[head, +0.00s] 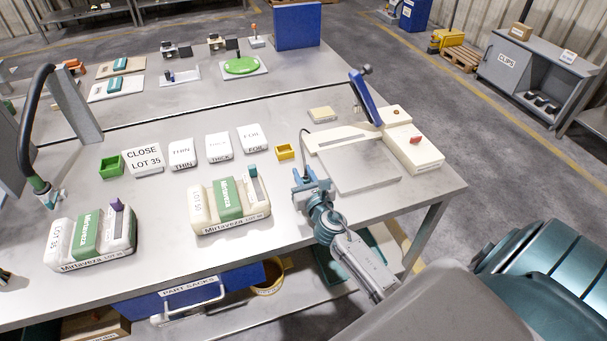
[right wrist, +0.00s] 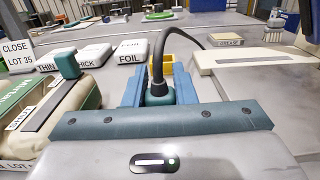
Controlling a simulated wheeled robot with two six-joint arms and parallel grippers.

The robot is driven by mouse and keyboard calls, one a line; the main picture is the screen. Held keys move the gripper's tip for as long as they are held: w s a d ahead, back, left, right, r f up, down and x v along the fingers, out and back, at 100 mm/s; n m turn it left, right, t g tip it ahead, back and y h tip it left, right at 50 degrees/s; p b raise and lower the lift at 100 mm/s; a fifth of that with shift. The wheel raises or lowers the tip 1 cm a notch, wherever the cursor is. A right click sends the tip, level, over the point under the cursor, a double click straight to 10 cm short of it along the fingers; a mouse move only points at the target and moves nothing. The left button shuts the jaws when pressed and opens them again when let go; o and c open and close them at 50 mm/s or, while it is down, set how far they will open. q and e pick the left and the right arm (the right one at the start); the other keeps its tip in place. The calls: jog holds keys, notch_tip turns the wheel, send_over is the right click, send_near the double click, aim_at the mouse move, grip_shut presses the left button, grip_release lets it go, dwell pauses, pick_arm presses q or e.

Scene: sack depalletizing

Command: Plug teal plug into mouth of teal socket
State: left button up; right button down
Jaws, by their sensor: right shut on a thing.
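A teal plug (right wrist: 158,97) with a black cable rising from its top sits between the blue fingers of my right gripper (right wrist: 158,90). My right gripper (head: 311,183) is shut on it, over the front of the table, left of the sealer's grey plate. A teal block (head: 252,170) stands on a grey strip on the middle sack stack; it also shows in the right wrist view (right wrist: 65,63), left of the gripper and apart from the plug. I cannot tell whether it is the teal socket; no mouth is visible.
A cream sealer (head: 410,148) with a grey plate (head: 358,166) and a raised blue lever (head: 365,97) stands right of the gripper. A yellow box (head: 285,152) and labelled white blocks (head: 218,147) lie behind. Another sack stack (head: 88,236) with a purple block lies left.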

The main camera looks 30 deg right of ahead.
jog(key=shift+f, duration=0.3)
jog(key=c, duration=1.1)
grip_release()
jog(key=shift+s, duration=0.1)
jog(key=b+v, duration=0.2)
jog(key=v, duration=0.7)
jog(key=shift+s+f, duration=0.15)
jog(key=shift+s+a+b, duration=0.15)
jog(key=shift+s+b, duration=0.15)
jog(key=shift+s, duration=0.35)
